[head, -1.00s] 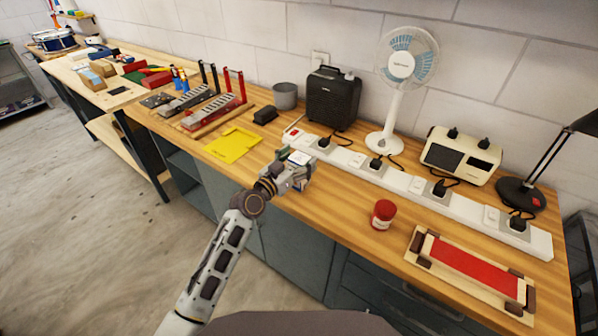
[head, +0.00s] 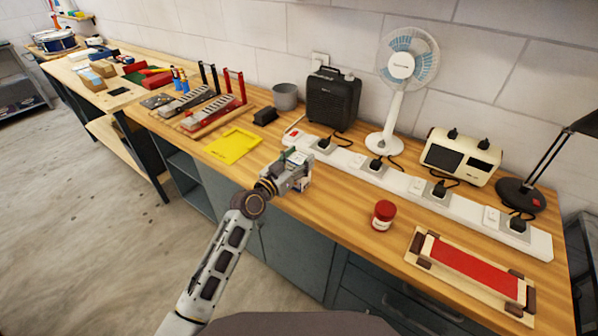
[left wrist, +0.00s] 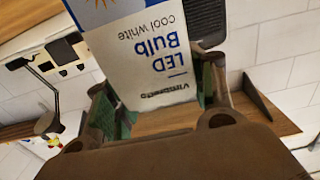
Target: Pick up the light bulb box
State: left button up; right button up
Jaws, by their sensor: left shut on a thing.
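The light bulb box (left wrist: 150,50) is white and blue with the words "LED Bulb cool white", upside down in the left wrist view. My left gripper (left wrist: 160,110) is shut on it, with a finger on each side of the box. In the head view my left gripper (head: 295,175) is over the front part of the bench, left of the red-lidded jar. There the box (head: 304,184) is mostly hidden behind the gripper. My right gripper is not in view.
A white power strip (head: 400,184) with plugs runs behind the gripper. A red-lidded jar (head: 384,214) stands to the right, near a red-topped wooden frame (head: 468,268). A yellow tray (head: 233,146) lies to the left. A fan (head: 400,75) and black speaker (head: 333,98) stand behind.

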pick_arm(q)
jog(key=shift+r+p, duration=0.4)
jog(key=shift+r, duration=4.6)
